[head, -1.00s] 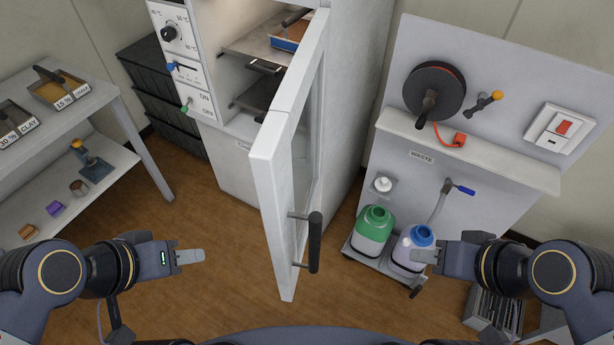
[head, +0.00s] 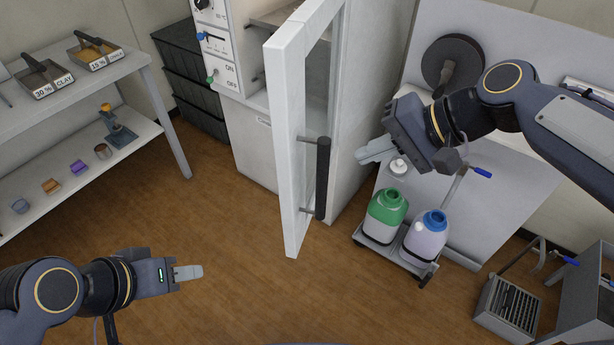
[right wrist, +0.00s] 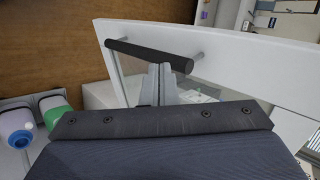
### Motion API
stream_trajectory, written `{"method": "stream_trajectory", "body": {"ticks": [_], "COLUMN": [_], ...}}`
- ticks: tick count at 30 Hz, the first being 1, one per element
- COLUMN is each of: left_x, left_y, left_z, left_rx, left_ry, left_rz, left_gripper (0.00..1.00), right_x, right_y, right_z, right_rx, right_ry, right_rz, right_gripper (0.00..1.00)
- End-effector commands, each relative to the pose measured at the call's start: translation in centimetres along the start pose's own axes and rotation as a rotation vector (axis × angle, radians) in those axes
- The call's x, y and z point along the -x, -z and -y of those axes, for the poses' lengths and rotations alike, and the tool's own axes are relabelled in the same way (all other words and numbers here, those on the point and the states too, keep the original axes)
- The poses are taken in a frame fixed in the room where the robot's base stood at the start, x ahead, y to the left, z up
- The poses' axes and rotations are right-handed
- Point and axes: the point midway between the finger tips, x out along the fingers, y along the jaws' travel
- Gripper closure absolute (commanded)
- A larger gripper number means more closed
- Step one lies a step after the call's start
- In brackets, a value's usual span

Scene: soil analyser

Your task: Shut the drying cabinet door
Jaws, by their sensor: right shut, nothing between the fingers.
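The drying cabinet (head: 255,150) stands at the back with its white framed door (head: 289,150) swung open toward me. A dark vertical bar handle (head: 323,178) is on the door's right-hand face. My right gripper (head: 362,157) is shut and empty, to the right of the handle, pointing left at it. In the right wrist view the shut fingers (right wrist: 160,80) point toward the handle bar (right wrist: 152,54) and the door glass; I cannot tell whether they touch. My left gripper (head: 202,272) is low at the left, away from the door, its fingers seeming together.
A trolley with a green-topped bottle (head: 386,215) and a blue-capped bottle (head: 426,236) stands right of the door, below my right arm. A shelf table (head: 75,160) with trays is at the left. The floor (head: 235,225) before the cabinet is clear.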

Motion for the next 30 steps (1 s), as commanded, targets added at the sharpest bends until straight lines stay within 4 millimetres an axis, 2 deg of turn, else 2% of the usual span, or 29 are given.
{"method": "stream_trajectory", "body": {"ticks": [13,15,20,30], "left_x": [-0.6,-0.3,-0.1,0.0], "left_y": [-0.3,-0.1,0.0,0.0], "left_z": [0.3,0.1,0.0,0.0], "left_rx": [0.000,0.000,0.000,0.000], "left_ry": [0.000,0.000,0.000,0.000], "left_rz": [0.000,0.000,0.000,0.000], "left_gripper": [0.60,0.60,0.60,0.60], "right_x": [-9.2,-9.9,-11.2,-11.8], "right_y": [-0.2,-0.1,-0.1,-0.1], "right_z": [-0.2,0.9,2.2,2.7], "right_rx": [0.002,0.005,0.004,0.002], "right_ry": [-0.005,-0.004,-0.003,-0.002], "right_rz": [0.004,0.002,0.001,-0.002], "right_gripper": [1.00,1.00,1.00,1.00]}}
